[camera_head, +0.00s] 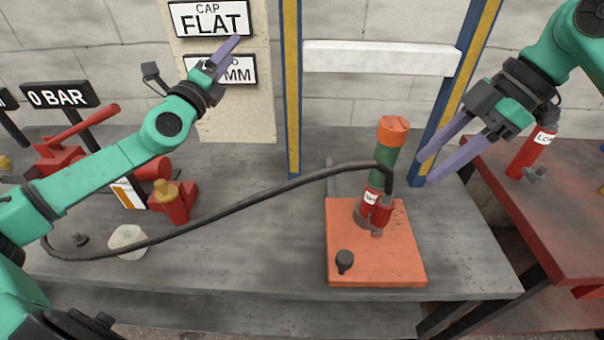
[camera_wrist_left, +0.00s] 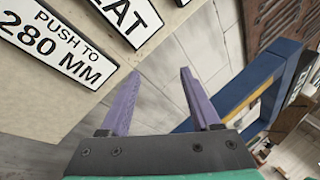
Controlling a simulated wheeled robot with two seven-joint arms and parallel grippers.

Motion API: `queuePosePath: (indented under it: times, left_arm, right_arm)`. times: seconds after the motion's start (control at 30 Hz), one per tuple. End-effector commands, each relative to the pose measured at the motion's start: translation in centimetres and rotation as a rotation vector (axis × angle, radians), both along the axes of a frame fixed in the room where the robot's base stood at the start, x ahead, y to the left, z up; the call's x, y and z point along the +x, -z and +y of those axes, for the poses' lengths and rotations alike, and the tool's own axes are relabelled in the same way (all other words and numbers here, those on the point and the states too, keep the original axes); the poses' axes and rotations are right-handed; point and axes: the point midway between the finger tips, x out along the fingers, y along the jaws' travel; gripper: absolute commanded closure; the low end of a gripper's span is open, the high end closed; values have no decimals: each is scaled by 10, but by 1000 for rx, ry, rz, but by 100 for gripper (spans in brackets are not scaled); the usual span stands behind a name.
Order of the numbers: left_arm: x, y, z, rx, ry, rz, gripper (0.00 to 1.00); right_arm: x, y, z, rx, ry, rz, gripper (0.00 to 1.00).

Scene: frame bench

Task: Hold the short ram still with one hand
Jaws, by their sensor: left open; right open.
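A red and green ram (camera_head: 376,183) with an orange cap (camera_head: 393,130) stands on an orange base plate (camera_head: 380,262) on the bench. I take it for the short ram; its small white label is too small to read. A dark hose (camera_head: 250,200) runs to it from the left. My right gripper (camera_head: 426,171) is open and empty, to the right of the ram and apart from it. My left gripper (camera_head: 232,45) is raised before the sign board, far from the ram. In the left wrist view its fingers (camera_wrist_left: 160,73) are apart with nothing between them.
A blue and yellow frame with uprights (camera_head: 292,90) and a white crossbar (camera_head: 380,58) stands behind the ram. A red pump (camera_head: 75,155) and a brass-topped red part (camera_head: 171,203) are at left. Another red ram, labelled "LO", (camera_head: 527,155) stands on the red table (camera_head: 560,215) at right.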

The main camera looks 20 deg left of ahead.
Motion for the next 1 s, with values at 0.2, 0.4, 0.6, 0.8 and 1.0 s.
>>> queuePosePath:
  times: [0.2,0.4,0.6,0.8,1.0]
  left_arm:
    - [-31,59,-112,115,267,150,36]
    - [-39,151,-128,-253,400,552,36]
    - [-75,230,-172,-1061,635,1123,36]
    - [-110,220,-207,-1663,910,1467,36]
    - [-115,214,-210,-1773,973,1522,36]
  right_arm:
    - [0,0,0,0,0,0,50]
    - [0,0,0,0,0,0,50]
    - [0,0,0,0,0,0,50]
    - [0,0,0,0,0,0,50]
    - [0,0,0,0,0,0,50]
